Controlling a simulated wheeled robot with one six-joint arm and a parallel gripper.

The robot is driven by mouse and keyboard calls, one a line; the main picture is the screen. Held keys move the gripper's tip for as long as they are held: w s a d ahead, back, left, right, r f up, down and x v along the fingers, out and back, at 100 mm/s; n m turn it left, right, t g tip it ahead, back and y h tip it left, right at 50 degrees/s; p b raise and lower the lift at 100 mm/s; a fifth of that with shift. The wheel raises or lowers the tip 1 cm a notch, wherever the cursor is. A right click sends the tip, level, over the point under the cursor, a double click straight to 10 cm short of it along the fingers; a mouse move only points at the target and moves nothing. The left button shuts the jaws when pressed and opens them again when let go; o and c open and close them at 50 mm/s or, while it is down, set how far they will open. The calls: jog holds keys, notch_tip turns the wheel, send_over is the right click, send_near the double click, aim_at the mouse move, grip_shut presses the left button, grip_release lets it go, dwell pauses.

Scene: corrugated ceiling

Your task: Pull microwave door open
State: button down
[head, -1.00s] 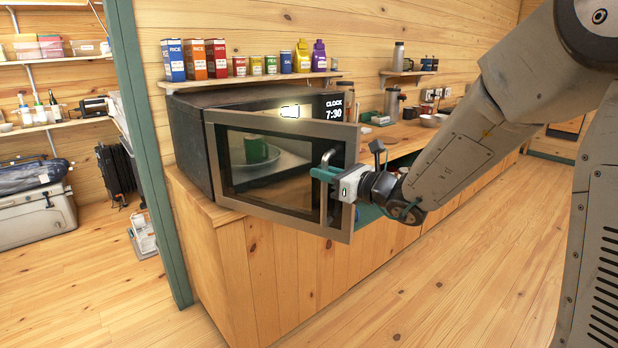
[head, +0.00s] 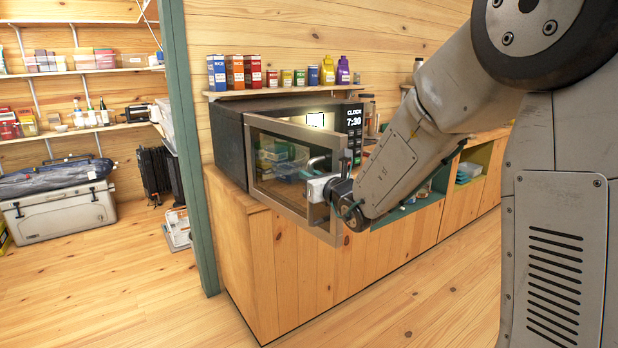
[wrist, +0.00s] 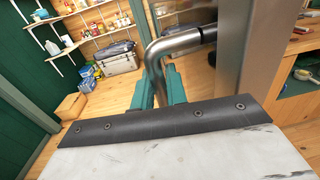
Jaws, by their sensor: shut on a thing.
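The microwave (head: 230,150) stands on the wooden counter, dark-sided, with a lit clock panel reading 7:30. Its metal-framed glass door (head: 285,212) is hinged at the left and stands ajar, its right edge swung out from the body. My gripper (head: 318,188) is at the door's right side, shut on the curved metal handle (head: 318,160). In the wrist view, the teal fingers of my gripper (wrist: 160,88) are around the handle (wrist: 180,43), and the door edge (wrist: 247,50) is just to the right. My arm hides part of the door's right side.
A shelf (head: 285,90) with several boxes and bottles hangs above the microwave. The counter front (head: 265,260) lies below the door. A green post (head: 190,150) stands at the left, with a storage cooler (head: 65,210) beyond. The wooden floor (head: 130,300) in front is clear.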

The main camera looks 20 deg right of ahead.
jog(key=shift+d, duration=0.15)
jog(key=c, duration=1.5)
grip_release()
jog(key=shift+s, duration=0.1)
jog(key=v, duration=0.7)
jog(key=shift+s, duration=0.35)
jog(key=shift+d, duration=0.1)
